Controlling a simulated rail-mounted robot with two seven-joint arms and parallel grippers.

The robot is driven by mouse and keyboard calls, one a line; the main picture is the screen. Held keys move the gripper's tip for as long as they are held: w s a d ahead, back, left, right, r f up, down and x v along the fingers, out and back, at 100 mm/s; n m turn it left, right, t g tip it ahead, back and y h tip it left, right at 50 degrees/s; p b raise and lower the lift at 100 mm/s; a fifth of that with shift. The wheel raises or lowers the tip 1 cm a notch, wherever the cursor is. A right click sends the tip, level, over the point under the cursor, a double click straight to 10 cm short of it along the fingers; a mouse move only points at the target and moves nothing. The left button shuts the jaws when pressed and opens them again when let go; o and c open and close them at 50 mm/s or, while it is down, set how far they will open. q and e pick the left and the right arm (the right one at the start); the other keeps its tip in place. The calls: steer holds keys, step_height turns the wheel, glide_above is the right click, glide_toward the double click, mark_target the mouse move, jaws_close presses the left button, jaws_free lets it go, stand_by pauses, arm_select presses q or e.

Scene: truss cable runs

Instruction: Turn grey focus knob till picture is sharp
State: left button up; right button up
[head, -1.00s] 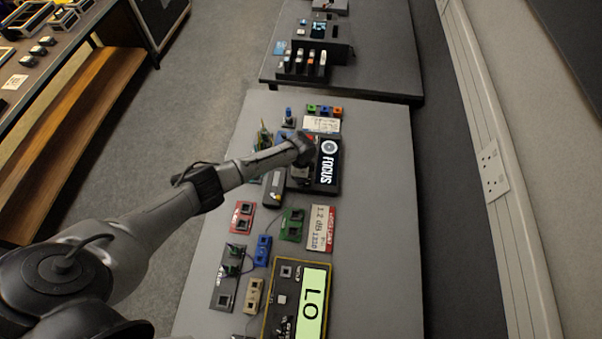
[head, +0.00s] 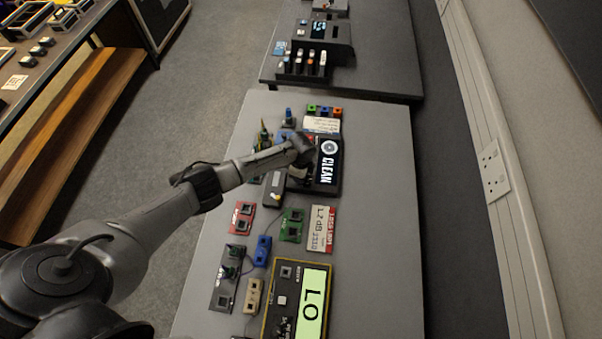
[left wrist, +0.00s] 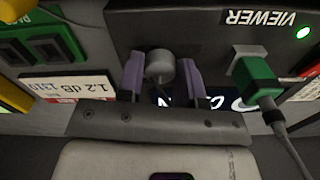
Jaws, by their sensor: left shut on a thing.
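The viewer (left wrist: 215,45) is a dark box with a white label and a lit green lamp in the left wrist view. Its grey knob (left wrist: 160,67) stands between the purple fingers of my left gripper (left wrist: 159,78), which is shut on it. In the head view my forearm and wrist hide the knob. In the left wrist view the screen is mostly hidden behind my gripper. My right gripper is not in view.
A green plug (left wrist: 258,80) with a cable sits in the viewer close beside my gripper. A meter reading LO (head: 313,300) and red, green and blue blocks lie nearer on the bench. The bench's right side is clear.

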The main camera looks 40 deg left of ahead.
arm_select(q)
steer(key=o, duration=0.9)
steer(key=shift+r, duration=0.1)
steer(key=shift+r+p, duration=0.65)
steer(key=shift+r, duration=6.15)
steer(key=shift+n, duration=0.3)
